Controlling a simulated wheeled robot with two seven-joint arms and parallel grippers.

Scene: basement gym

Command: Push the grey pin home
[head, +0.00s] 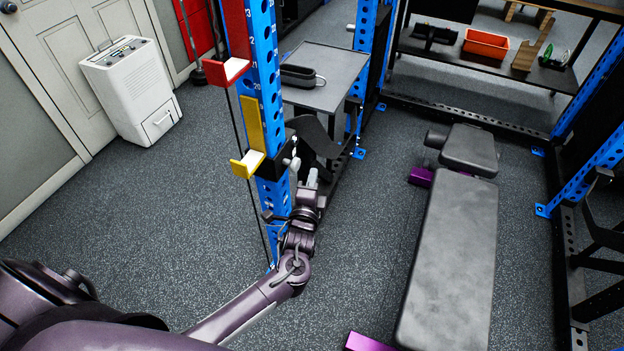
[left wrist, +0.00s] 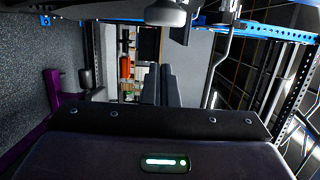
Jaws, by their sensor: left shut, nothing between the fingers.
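The grey pin (head: 291,162) sticks out from the right side of the blue rack upright (head: 268,100), at the black and yellow holder (head: 250,163). A rounded grey end, which looks like the pin, shows at the top edge of the left wrist view (left wrist: 165,14). My left gripper (head: 312,177) is just below and to the right of the pin in the head view. Its fingers (left wrist: 160,84) are shut and empty, and appear apart from the pin. How deep the pin sits cannot be told. My right gripper is not in view.
A red holder (head: 225,72) sits higher on the same upright. A grey-topped stand (head: 325,75) is behind it. A padded bench (head: 450,240) with purple feet stands to the right. A white dehumidifier (head: 130,85) is by the door. The floor at left is clear.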

